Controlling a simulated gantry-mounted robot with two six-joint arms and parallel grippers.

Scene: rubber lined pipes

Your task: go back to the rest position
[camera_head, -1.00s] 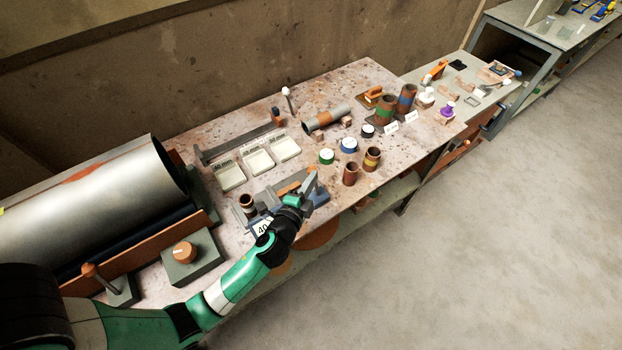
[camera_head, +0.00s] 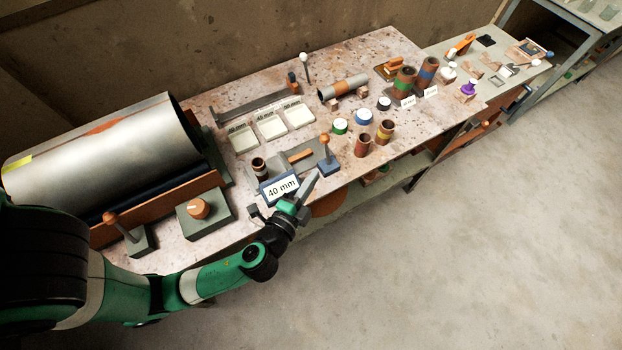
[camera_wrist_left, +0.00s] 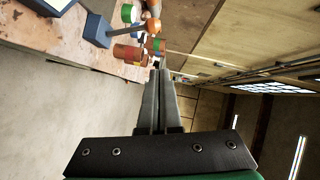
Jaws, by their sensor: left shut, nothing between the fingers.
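My left gripper (camera_head: 306,186) is shut and empty in the head view. It is at the front edge of the speckled workbench (camera_head: 225,183), beside the "40 mm" sign (camera_head: 281,187). In the left wrist view its two fingers (camera_wrist_left: 158,95) lie together with nothing between them. The green left arm reaches in from the lower left. My right gripper shows in neither view.
A blue block with an orange-knobbed lever (camera_head: 327,160) stands close to the left gripper. Brown pipe pieces (camera_head: 362,145) stand upright to its right. White trays (camera_head: 271,126) and a large metal roller (camera_head: 110,150) lie farther back. Open floor (camera_head: 440,260) is in front.

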